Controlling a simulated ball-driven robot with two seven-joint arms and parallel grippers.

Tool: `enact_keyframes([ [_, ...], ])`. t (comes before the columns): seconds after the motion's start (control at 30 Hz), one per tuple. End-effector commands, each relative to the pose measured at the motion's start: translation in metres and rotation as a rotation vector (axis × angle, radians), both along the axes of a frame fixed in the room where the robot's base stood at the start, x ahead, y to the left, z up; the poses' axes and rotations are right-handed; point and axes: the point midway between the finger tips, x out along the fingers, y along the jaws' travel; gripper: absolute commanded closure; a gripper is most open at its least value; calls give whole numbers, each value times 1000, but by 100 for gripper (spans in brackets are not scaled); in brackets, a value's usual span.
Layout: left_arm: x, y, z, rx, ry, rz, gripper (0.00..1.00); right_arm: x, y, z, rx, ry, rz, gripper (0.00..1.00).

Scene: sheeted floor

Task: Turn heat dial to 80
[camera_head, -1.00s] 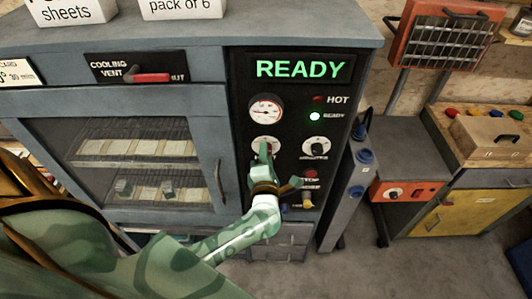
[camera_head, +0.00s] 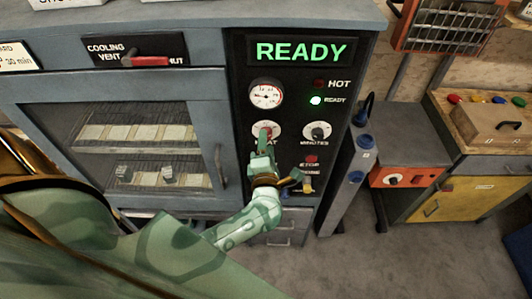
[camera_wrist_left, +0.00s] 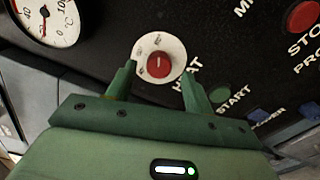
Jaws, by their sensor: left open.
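The heat dial (camera_head: 266,131) is a round white plate with a red knob on the black control panel, below the temperature gauge. In the left wrist view the red knob (camera_wrist_left: 158,65) shows clearly, with a white pointer line and the label HEAT beside it. My left gripper (camera_head: 262,155) is at the dial from below and hides its lower part. In the left wrist view its two green fingers (camera_wrist_left: 160,82) are apart, one on each side of the dial's lower part, with nothing between them gripped. The scale numbers are too small to read. My right gripper is not in view.
The temperature gauge (camera_head: 266,94) is above the dial. The minutes dial (camera_head: 317,132) is to its right. The red stop button (camera_wrist_left: 304,16) and green start button (camera_wrist_left: 226,117) are close by. The oven door handle (camera_head: 220,166) is to the left.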

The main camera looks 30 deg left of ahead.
Motion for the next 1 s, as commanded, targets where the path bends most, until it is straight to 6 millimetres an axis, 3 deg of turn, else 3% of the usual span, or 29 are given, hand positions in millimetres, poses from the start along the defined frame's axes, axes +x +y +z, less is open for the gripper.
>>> enact_keyframes([
  [0.3,-74,-45,-3,-4,5,-1,48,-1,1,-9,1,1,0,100],
  [0.5,-108,-65,-2,-2,4,1,48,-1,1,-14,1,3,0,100],
  [0.7,-121,-74,-1,0,2,1,48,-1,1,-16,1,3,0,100],
  [1.0,-121,-74,0,0,2,1,48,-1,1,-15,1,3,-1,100],
])
